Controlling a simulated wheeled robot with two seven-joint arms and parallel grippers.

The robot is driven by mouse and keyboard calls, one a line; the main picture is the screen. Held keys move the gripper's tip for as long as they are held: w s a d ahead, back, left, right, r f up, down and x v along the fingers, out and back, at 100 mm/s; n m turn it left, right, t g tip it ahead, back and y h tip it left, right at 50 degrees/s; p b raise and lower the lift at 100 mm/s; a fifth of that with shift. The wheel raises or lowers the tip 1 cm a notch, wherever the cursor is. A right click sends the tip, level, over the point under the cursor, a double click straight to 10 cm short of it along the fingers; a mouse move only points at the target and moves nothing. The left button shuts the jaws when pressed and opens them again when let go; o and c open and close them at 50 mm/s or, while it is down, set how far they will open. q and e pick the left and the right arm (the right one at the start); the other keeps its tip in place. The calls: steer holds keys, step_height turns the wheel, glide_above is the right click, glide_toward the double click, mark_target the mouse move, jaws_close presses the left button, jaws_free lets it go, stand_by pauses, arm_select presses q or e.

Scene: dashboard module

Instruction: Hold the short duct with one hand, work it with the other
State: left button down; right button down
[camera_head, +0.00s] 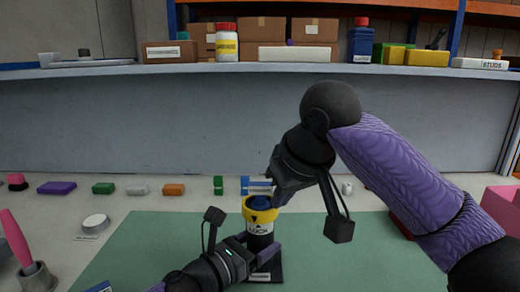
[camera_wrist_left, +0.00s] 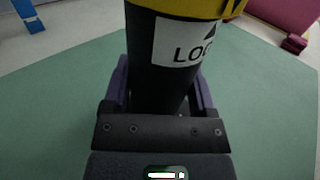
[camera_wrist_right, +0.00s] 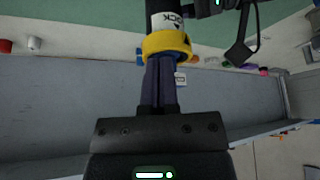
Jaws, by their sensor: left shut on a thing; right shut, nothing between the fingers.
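The short duct (camera_head: 261,228) is a black upright cylinder with a white label reading LOCK, a yellow collar (camera_head: 258,210) and a blue top (camera_head: 259,202). It stands on a dark base (camera_head: 268,270) on the green mat. My left gripper (camera_head: 264,254) is shut on the duct's black body below the label; the left wrist view shows a finger on each side of it (camera_wrist_left: 165,75). My right gripper (camera_head: 276,200) is shut and empty, its fingertips at the yellow collar, which also shows in the right wrist view (camera_wrist_right: 166,43). I cannot tell if they touch.
The green mat (camera_head: 150,245) is mostly clear. Behind it lie small coloured blocks, among them a purple one (camera_head: 56,188) and an orange one (camera_head: 174,190). A pink-handled tool (camera_head: 16,238) stands in a holder at left. A pink bin (camera_head: 503,208) is at right.

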mark_target(268, 222)
step_height(268, 222, up, 3)
steer(key=shift+r, duration=0.1)
step_height(268, 222, down, 6)
steer(key=shift+s+a, duration=0.3)
steer(key=shift+a, duration=0.15)
stand_by(0.4)
steer(key=shift+w+a, duration=0.15)
steer(key=shift+w, duration=0.3)
stand_by(0.7)
